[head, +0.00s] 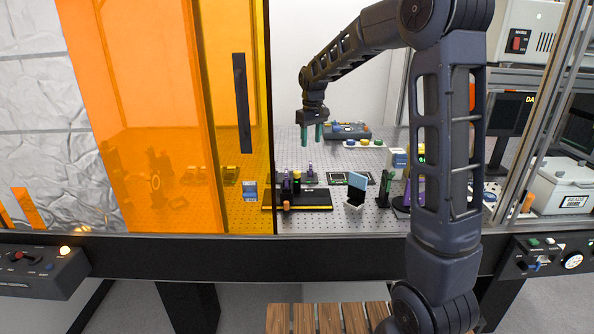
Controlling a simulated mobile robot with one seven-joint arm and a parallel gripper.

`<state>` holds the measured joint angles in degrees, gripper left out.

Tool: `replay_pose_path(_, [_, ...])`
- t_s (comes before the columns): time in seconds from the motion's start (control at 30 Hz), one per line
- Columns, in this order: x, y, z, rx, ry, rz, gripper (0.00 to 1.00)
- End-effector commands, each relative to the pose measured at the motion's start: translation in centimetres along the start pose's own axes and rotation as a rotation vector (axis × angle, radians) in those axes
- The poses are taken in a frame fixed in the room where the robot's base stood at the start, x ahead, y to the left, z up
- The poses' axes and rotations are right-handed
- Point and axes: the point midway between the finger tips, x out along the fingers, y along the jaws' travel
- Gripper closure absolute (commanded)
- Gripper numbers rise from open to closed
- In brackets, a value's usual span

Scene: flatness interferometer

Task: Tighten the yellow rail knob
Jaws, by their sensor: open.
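My gripper (312,136) hangs in the air above the back middle of the perforated table, its two teal fingers pointing down. It is open, with nothing visible between the fingers. I cannot tell for certain which part is the yellow rail knob. A black base (318,199) with a yellow front edge stands on the table, below and in front of my gripper. It carries small dark upright mounts (288,184), one with a yellowish-green part too small to make out. A white strip (364,146) with small yellow, blue and green round pieces lies farther back, right of my gripper.
An orange translucent panel (150,110) covers the left side. A light-blue tilted plate (357,181) and a dark green post (386,187) stand right of the black base. A blue-and-white box (250,191) stands left. My arm hides part of the right side.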

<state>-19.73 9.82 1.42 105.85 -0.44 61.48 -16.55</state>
Motion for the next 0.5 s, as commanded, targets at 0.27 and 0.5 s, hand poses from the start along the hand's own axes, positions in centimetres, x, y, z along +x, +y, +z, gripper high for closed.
replay_pose_path(0.27, [3.6, -1.6, -5.1, -0.083, -0.041, -0.017, 0.52])
replay_pose_path(0.5, [4.9, -1.9, -5.7, -0.095, -0.049, -0.02, 0.52])
